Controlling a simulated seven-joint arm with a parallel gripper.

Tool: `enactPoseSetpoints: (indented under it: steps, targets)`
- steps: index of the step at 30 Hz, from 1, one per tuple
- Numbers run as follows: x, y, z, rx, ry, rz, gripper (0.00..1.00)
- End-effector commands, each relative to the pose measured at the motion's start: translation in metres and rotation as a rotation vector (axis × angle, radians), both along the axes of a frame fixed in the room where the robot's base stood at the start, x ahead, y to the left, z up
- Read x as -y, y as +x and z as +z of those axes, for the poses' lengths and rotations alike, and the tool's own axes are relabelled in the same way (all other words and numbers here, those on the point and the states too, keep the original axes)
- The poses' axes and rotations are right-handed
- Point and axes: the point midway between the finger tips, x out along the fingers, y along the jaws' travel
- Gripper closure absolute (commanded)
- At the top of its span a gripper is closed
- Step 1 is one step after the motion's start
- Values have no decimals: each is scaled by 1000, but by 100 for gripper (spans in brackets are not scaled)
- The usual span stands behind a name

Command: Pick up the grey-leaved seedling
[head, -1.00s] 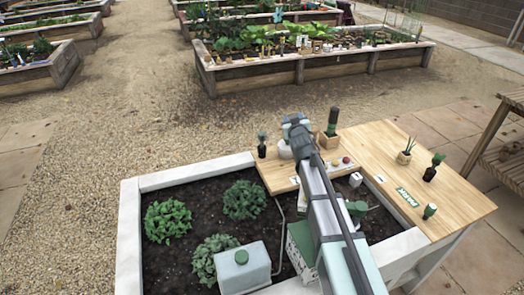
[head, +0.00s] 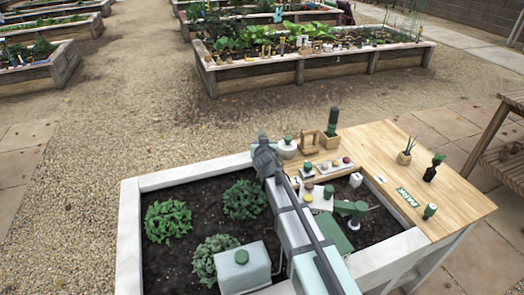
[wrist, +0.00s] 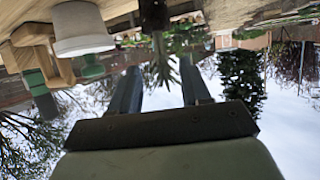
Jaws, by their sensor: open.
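My gripper (wrist: 162,65) is open and empty, its two dark fingers apart. In the wrist view, which looks upside down, a thin-leaved, grey-green seedling (wrist: 160,72) shows beyond and between the fingertips. Its small dark pot (wrist: 153,14) stands on the wooden top. I take this for the grey-leaved seedling; its exact distance from the fingers is unclear. In the head view my arm's end hides the seedling at the top's left edge. Another seedling in a dark pot (head: 430,173) and one in a wooden pot (head: 406,157) stand at the right.
A white jar with a green knob (head: 287,149) stands right beside my gripper. A wooden caddy (head: 309,145) and a green bottle in a wooden block (head: 331,130) are further right. The soil bed (head: 190,262) with leafy plants and a grey tank (head: 243,268) lies nearer.

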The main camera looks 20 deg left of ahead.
Motion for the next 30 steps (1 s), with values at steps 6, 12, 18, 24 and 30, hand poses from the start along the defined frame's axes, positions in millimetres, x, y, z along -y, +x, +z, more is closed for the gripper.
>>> enactPoseSetpoints:
  steps: [6, 12, 18, 24, 30]
  targets:
    - [-12, 23, -10, 1, 0, 0, 53]
    - [-16, 30, -14, 1, 0, 0, 53]
    - [-29, 51, -25, 0, 0, -1, 53]
    - [-36, 65, -31, 1, 0, 0, 53]
    - [-35, 64, -31, 1, 1, 1, 53]
